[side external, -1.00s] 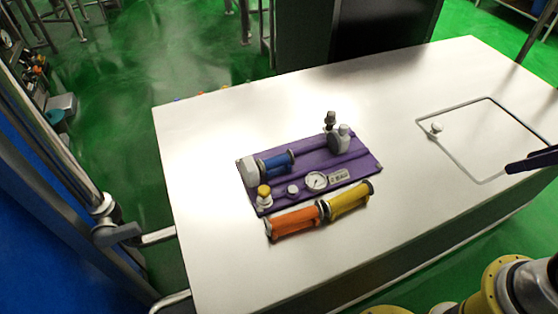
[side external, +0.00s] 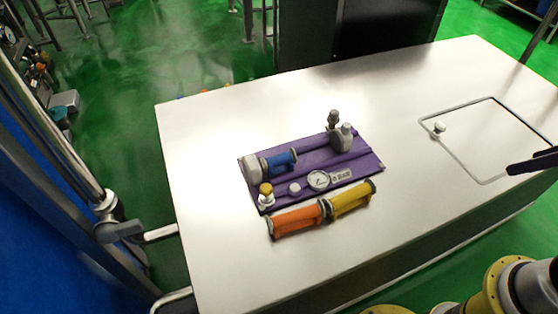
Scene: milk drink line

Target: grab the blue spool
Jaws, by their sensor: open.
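The blue spool (side external: 280,162) lies on its side on a purple board (side external: 318,160) in the middle of the white table. Its left end sits against a pale grey block (side external: 251,167), and a grey flange shows at its right end. An orange spool (side external: 298,219) and a yellow spool (side external: 350,200) lie end to end along the board's front edge. My gripper is not visible; nothing is at the blue spool.
The board also carries a round gauge (side external: 318,180), a yellow-capped fitting (side external: 266,194) and a grey fitting (side external: 342,137). The white table (side external: 220,260) is clear around it. A dark purple piece (side external: 535,161) juts in at the right edge; I cannot tell what it is.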

